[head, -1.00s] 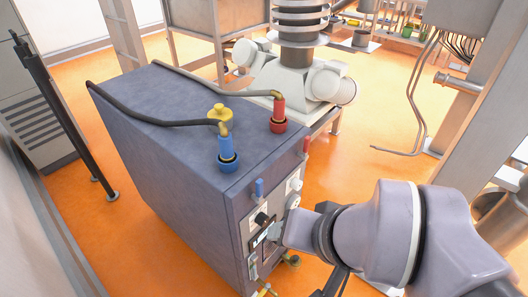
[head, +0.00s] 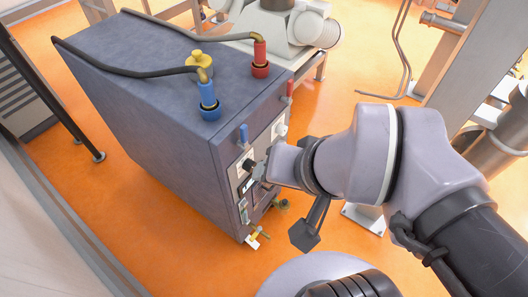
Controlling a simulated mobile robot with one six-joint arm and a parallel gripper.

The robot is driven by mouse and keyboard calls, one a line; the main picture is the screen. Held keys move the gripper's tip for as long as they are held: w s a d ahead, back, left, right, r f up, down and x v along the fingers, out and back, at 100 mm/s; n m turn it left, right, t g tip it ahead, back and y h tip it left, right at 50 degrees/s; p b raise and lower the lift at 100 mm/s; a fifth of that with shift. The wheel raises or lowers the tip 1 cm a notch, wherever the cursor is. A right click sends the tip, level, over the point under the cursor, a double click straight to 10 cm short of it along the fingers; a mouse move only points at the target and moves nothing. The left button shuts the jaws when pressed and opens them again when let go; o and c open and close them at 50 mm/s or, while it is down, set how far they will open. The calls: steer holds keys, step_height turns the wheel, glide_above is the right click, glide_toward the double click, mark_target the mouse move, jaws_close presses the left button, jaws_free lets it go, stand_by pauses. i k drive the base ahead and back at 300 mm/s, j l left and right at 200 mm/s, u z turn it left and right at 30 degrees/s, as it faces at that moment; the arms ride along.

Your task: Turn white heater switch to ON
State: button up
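The heater cabinet (head: 160,130) is a blue-grey box at the left centre of the head view. Its front panel carries a black knob (head: 248,164), a small display (head: 249,184) and a white switch plate (head: 280,130). My gripper (head: 266,172) is at this panel, close to the black knob and display. Its fingertips are small and partly hidden by my wrist, so I cannot tell whether they are open or touching anything. Which part is the white heater switch, and its setting, cannot be made out clearly.
Blue (head: 207,95) and red (head: 260,60) hose fittings stand on the cabinet top, with dark hoses. A blue lever (head: 243,135) and a red lever (head: 290,90) stick out at the front top edge. A yellow-handled valve (head: 254,238) is low at the front.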

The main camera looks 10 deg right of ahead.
mark_target(282, 130)
steer(key=i+l+z, duration=0.25)
steer(key=z, duration=0.2)
steer(key=i+l+z, duration=0.3)
steer(key=z, duration=0.15)
steer(key=l, duration=0.1)
